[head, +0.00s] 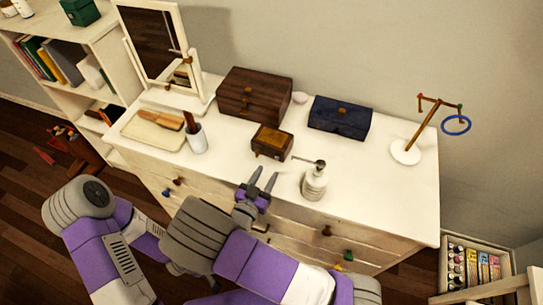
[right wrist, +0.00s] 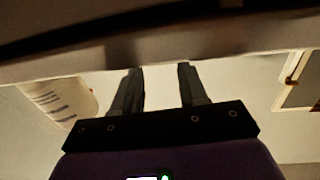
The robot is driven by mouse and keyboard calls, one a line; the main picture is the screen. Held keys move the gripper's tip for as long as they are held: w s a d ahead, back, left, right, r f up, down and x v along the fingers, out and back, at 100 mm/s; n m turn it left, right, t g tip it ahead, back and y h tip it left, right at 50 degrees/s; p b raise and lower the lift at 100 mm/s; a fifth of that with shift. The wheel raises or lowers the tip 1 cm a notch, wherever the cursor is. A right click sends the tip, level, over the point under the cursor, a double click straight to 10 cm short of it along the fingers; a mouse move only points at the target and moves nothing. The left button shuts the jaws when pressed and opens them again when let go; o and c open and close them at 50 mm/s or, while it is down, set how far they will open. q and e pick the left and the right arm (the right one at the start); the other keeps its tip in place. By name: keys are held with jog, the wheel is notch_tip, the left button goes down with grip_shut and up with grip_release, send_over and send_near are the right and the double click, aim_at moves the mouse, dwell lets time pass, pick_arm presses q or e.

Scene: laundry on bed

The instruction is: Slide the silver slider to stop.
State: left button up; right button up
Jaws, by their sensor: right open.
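No silver slider can be made out in either view. A small wooden box (head: 272,141) with a yellowish-brown top sits near the middle of the white dresser top (head: 235,170); its fine details are too small to read. My right gripper (head: 262,176) is open and empty at the dresser's front edge, in front of the small box and apart from it. Its two fingers also show spread in the right wrist view (right wrist: 158,70), with nothing between them. My left gripper is not in view.
A white cup (head: 196,139), a brown drawer box (head: 254,94), a navy box (head: 340,117) and a ring stand (head: 406,151) also stand on the dresser. Free room lies left of the gripper.

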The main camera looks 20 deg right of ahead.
aim_at(276, 158)
jog(key=x, duration=0.5)
jog(key=shift+w+d, duration=0.2)
jog(key=shift+d, duration=0.1)
grip_shut()
